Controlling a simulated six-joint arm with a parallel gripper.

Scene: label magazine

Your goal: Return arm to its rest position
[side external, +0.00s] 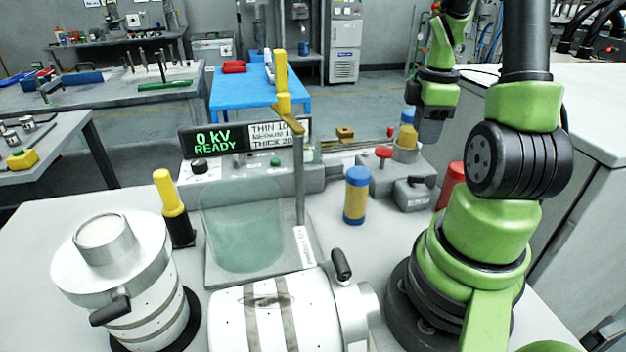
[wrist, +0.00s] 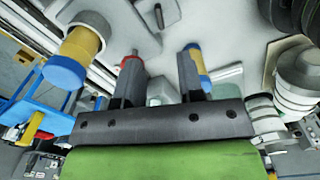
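My gripper (side external: 431,130) hangs from my green arm at the upper right of the side view, raised above the bench and pointing down. In the wrist view, my gripper's (wrist: 160,65) two dark fingers stand apart, with nothing visibly held between them. A blue-topped yellow cylinder (side external: 407,135) sits in a grey holder near and below the gripper; it looks large at the left of the wrist view (wrist: 78,55). Another blue-and-yellow cylinder (side external: 356,196) stands upright on the bench, and the right finger partly hides it in the wrist view (wrist: 203,70).
A grey block with a red knob (side external: 383,153), a grey canister (side external: 413,194) and a red cylinder (side external: 452,184) stand near my arm.

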